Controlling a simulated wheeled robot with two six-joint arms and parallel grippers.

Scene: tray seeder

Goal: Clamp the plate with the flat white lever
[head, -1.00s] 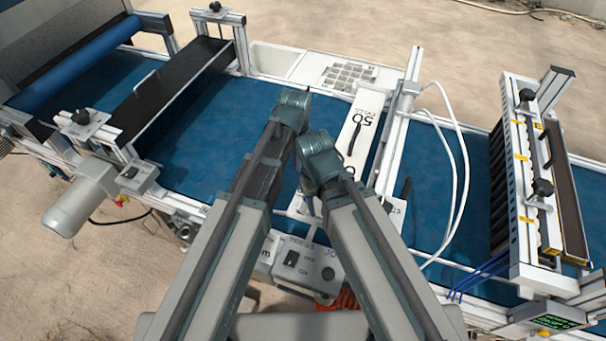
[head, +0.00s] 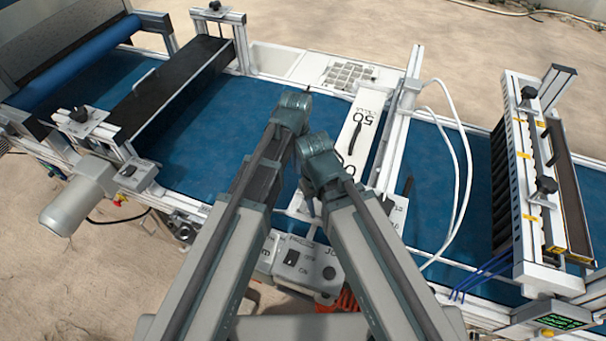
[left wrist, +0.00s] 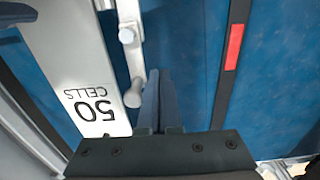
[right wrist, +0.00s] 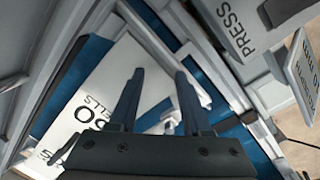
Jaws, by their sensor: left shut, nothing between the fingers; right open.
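The white plate marked 50 CELLS (head: 350,150) lies across the blue belt, with a dark handle on it. It also shows in the left wrist view (left wrist: 72,60) and the right wrist view (right wrist: 110,80). A white lever (left wrist: 133,60) with rounded ends stands beside the plate's edge in the left wrist view. My left gripper (left wrist: 159,75) is shut and empty, its fingertips just right of the lever's lower knob; contact cannot be told. My right gripper (right wrist: 160,75) is open above the plate, with white fittings near its right finger. The arms hide both fingertips in the head view.
A white crossbar (head: 397,120) stands right of the plate, with white hoses beside it. The control box (head: 300,262) with labels is at the near side. A dark roller unit (head: 535,180) stands on the right. Blue belt (head: 215,130) lies clear to the left.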

